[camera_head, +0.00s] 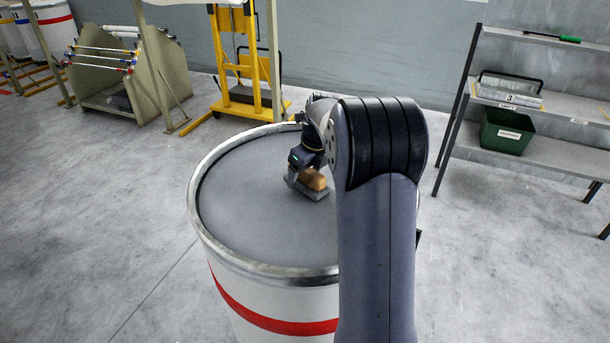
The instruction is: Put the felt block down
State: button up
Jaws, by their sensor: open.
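The felt block (314,179), tan on top, is at the right part of the round grey top of a white drum (242,275) with a red band. My gripper (307,186) is low over the drum top, at the block, with its jaws open. A flat grey piece shows along the block's lower front side; I cannot tell whether it is a jaw or part of the block. The block appears to rest on the drum top, but its underside is hidden. My arm hides the drum's right side.
The drum top's left and front are bare, inside a raised metal rim (198,222). A grey shelf rack (560,155) with a green bin (507,131) stands at right. A yellow lift (258,60) and a rod rack (120,75) stand behind. Floor at left is clear.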

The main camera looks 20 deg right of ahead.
aim_at(314, 173)
jog(key=b+v, duration=0.1)
jog(key=v, duration=1)
jog(key=shift+s, duration=0.1)
jog(key=p+x, duration=0.1)
jog(key=x, duration=1)
jog(key=shift+f, duration=0.3)
jog(key=shift+w, duration=0.25)
jog(key=shift+w+v, duration=0.15)
jog(key=shift+v, duration=0.65)
jog(key=shift+w+v, duration=0.15)
jog(key=shift+v, duration=0.6)
jog(key=shift+a+r, duration=0.1)
jog(key=shift+a, duration=0.1)
